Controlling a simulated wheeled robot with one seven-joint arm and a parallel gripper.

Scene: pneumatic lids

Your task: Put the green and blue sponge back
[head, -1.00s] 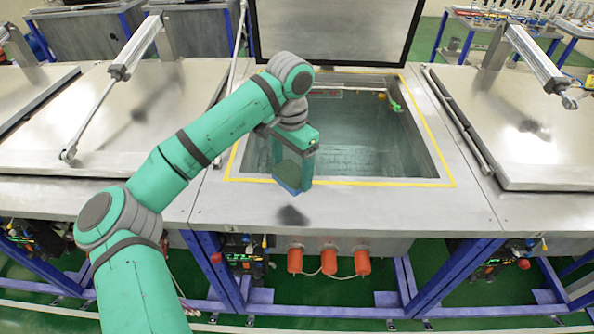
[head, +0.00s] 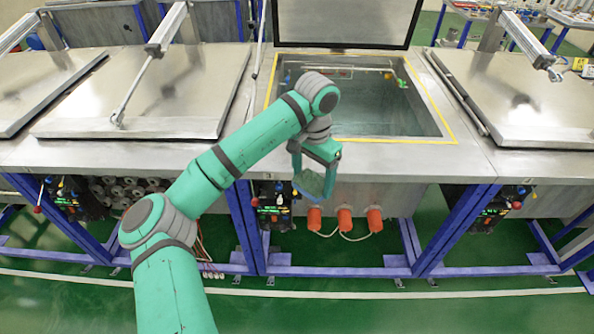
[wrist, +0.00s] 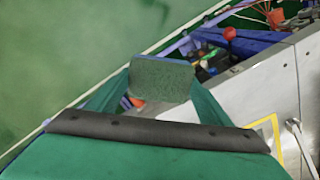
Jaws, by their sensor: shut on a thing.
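The green and blue sponge (wrist: 161,80) is between the fingers of my gripper in the wrist view, its green face toward the camera and a thin blue edge on top. In the head view the sponge (head: 309,183) hangs at the lower end of my gripper (head: 315,178), in front of the tank's front edge. My gripper is shut on it, and it also shows in the wrist view (wrist: 158,92). The sponge appears clear of any surface.
Closed metal lids (head: 150,95) stand left and right. Orange-red cylinders (head: 345,219) and a control box (head: 272,205) sit below the front edge. The green floor (head: 400,310) in front is clear.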

